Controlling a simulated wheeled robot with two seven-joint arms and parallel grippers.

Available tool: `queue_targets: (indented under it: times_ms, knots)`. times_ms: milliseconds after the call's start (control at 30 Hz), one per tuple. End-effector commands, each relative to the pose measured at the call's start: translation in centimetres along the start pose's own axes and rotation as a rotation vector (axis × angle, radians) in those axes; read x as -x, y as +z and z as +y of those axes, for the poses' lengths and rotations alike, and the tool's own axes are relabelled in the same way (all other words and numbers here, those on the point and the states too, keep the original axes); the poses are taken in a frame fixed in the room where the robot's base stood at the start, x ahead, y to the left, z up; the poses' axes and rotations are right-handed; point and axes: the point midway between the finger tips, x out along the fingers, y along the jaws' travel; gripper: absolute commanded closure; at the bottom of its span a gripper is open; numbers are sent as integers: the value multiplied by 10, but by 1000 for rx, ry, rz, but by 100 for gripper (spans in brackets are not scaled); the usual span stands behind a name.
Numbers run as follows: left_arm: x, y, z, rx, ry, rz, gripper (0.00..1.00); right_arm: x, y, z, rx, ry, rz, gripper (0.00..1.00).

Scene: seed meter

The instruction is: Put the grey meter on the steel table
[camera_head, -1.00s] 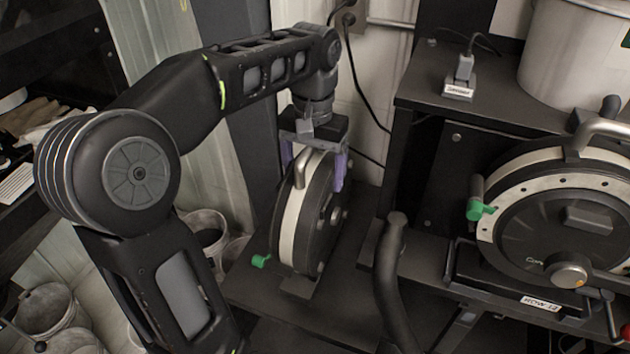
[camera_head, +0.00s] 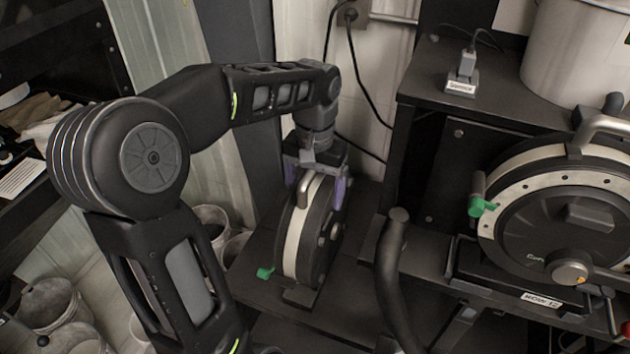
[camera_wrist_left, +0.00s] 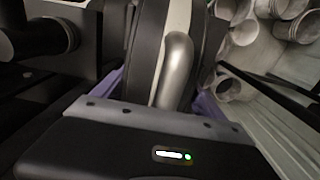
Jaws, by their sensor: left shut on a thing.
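The meter in my grip is a dark, upright drum (camera_head: 320,240) with a cream band, a metal loop handle on top and a green tab low on its left. It is at a dark low surface (camera_head: 255,285); I cannot tell whether it rests there. My left gripper (camera_head: 317,186) is shut at its top, purple fingers on either side. In the left wrist view, the handle (camera_wrist_left: 176,68) and cream band lie between the fingers. A second meter (camera_head: 560,225), dark with a cream ring and a green tab, sits at right above a row label. My right gripper is not in view.
A dark shelf (camera_head: 425,85) holds a small labelled device (camera_head: 461,86) and a large pale bucket (camera_head: 575,55). A black curved bar (camera_head: 388,270) stands right of the held meter. Pale pots (camera_head: 50,310) stand on the floor at left. A pale wall is behind.

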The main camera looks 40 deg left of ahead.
Motion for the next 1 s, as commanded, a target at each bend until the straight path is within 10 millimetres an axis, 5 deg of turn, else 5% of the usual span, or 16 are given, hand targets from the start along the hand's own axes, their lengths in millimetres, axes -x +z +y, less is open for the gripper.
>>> queue_targets:
  times_ms: [500,533,733,1000]
  knots:
    - [-4,-2,1,0,0,9,91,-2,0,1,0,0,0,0]
    - [-7,0,0,0,0,0,16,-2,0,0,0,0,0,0]
    - [-7,0,0,0,0,0,0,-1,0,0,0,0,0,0]
    - [-6,0,0,0,0,0,0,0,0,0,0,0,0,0]
